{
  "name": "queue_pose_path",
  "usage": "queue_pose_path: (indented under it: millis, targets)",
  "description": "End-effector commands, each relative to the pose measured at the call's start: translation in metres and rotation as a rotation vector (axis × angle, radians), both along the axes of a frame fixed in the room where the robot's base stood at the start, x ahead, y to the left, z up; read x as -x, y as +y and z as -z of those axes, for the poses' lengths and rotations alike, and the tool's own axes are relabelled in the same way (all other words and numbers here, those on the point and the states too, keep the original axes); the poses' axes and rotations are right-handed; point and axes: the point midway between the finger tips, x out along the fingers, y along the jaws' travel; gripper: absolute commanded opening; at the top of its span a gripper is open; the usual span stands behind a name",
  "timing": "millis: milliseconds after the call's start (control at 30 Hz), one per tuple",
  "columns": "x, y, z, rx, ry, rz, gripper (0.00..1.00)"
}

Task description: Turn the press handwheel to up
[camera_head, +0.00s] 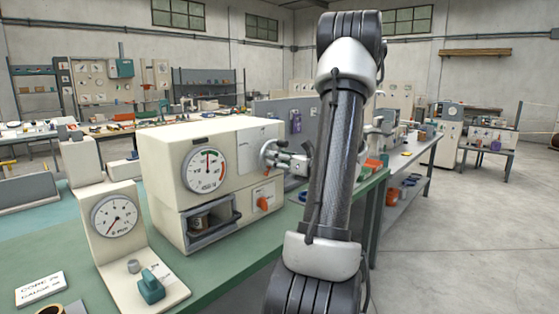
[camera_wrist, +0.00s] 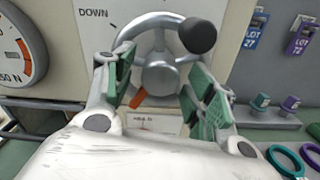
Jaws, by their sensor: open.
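The press handwheel is a grey metal wheel (camera_wrist: 130,30) with a round hub (camera_wrist: 160,77) and a black knob (camera_wrist: 198,34) at its upper right. The wheel (camera_head: 267,153) also shows on the cream press (camera_head: 163,150) in the head view, partly hidden by my gripper. The word DOWN is readable to the upper left of the wheel; no UP label is readable. My gripper (camera_wrist: 155,80) is open, its green-padded fingers either side of the hub in the picture. In the head view my gripper (camera_head: 291,160) is right at the wheel. Contact cannot be told.
A dial (camera_head: 206,169) and an orange knob (camera_head: 263,203) are on the press front. A dial gauge stand (camera_head: 115,217) is to the left on the green bench. Lot tags (camera_wrist: 256,25) hang right of the wheel, above small knobs and rings (camera_wrist: 284,160).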

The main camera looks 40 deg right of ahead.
Motion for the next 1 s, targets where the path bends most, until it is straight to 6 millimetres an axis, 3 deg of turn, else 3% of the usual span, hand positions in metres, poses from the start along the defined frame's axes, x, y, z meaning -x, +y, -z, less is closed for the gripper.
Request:
queue_pose_path:
  millis: [167, 433, 767, 1000]
  targets:
    - [0.0001, -0.0001, 0.0, 0.0, 0.0, 0.0, 0.55]
    - [0.0003, -0.0001, 0.0, 0.001, 0.0, 0.0, 0.1]
    - [0.0004, -0.0002, 0.0, 0.036, -0.003, 0.001, 0.1]
    - [0.0005, -0.0004, 0.0002, 0.168, -0.012, 0.001, 0.1]
